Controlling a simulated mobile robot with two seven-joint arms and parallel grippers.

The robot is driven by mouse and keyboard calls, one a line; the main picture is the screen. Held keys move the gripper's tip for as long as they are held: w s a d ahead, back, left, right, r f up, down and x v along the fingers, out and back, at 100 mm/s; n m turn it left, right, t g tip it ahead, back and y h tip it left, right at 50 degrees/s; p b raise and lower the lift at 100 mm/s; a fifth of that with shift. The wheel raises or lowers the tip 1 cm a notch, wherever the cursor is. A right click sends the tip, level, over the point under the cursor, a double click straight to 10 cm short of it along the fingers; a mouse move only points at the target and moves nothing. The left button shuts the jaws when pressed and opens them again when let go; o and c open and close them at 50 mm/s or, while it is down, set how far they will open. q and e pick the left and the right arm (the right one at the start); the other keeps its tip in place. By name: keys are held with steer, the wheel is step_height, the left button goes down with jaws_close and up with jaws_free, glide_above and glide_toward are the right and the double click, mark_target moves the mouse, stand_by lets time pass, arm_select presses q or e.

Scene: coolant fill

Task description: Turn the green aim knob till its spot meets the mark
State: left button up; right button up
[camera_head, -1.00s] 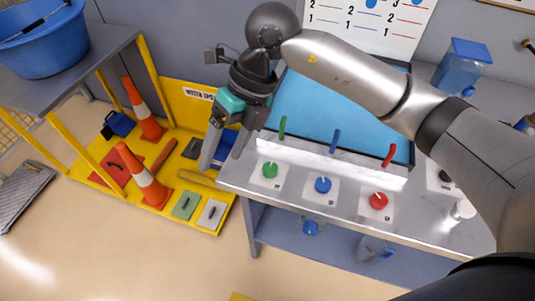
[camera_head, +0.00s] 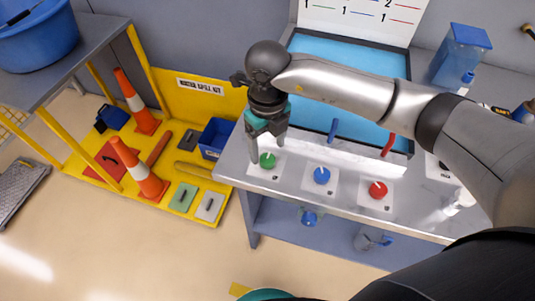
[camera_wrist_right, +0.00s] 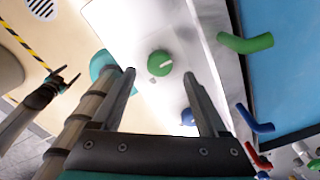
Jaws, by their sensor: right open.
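The green knob (camera_head: 267,160) with a white pointer line sits on a white card at the left of the bench top. It also shows in the right wrist view (camera_wrist_right: 160,63). My right gripper (camera_head: 268,154) is open above it, pointing down; in the wrist view the knob lies beyond and between its two spread fingertips. I cannot tell if they touch it. The white board (camera_head: 360,14) at the back carries numbered coloured lines, but its top is cut off; I see no green spot. A dark two-pronged end in the wrist view (camera_wrist_right: 58,85) appears to be my left gripper.
The blue knob (camera_head: 321,175) and red knob (camera_head: 377,190) stand to the right. Behind the row are the blue spout (camera_head: 333,131), the red spout (camera_head: 388,145) and the green spout (camera_wrist_right: 246,42). A yellow spill station with orange cones (camera_head: 148,183) stands left of the bench.

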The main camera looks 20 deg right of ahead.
mark_target(268, 159)
steer(key=shift+f, duration=1.9)
jaws_close()
